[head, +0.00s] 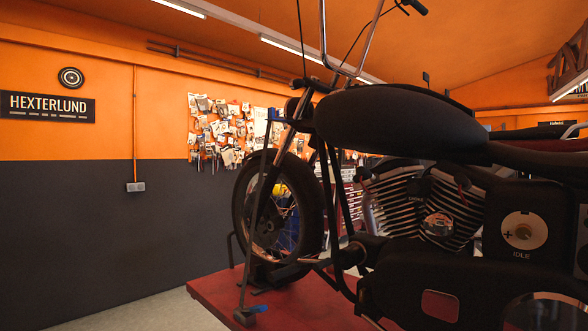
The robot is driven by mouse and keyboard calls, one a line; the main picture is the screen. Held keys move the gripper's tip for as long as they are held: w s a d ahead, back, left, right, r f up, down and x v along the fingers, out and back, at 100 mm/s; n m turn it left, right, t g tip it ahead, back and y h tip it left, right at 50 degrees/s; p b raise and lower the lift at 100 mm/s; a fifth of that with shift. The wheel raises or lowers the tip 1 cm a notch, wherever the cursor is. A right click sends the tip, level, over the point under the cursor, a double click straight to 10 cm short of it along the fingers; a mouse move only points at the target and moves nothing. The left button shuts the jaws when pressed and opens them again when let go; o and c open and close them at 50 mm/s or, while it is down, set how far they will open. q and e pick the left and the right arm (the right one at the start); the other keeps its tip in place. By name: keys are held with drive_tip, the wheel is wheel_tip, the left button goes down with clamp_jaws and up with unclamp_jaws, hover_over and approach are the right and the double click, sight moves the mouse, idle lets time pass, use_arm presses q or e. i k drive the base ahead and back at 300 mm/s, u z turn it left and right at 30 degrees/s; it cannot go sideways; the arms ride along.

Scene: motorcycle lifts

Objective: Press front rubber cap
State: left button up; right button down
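A black motorcycle (400,115) stands upright on a red lift platform (300,305), its front wheel (305,205) toward the left. A thin dark bar (254,225) slants down beside the wheel to a dark block (244,317) on the platform. A small blue piece (257,309) sits by that block. More blue shows near the bar's upper end. I cannot pick out a front rubber cap for certain. Neither of my grippers is in view.
Pale floor (150,310) is clear left of the platform. The orange and dark grey wall holds a HEXTERLUND sign (47,107), an outlet (136,187) and a board of hanging packets (222,130). The motorcycle's engine (425,205) and side panel fill the right foreground.

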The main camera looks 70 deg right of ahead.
sight(364, 172)
drive_tip(key=z, duration=0.3)
drive_tip(key=i, duration=1.05)
drive_tip(key=z, duration=1.4)
drive_tip(key=i, duration=0.75)
drive_tip(key=z, duration=0.8)
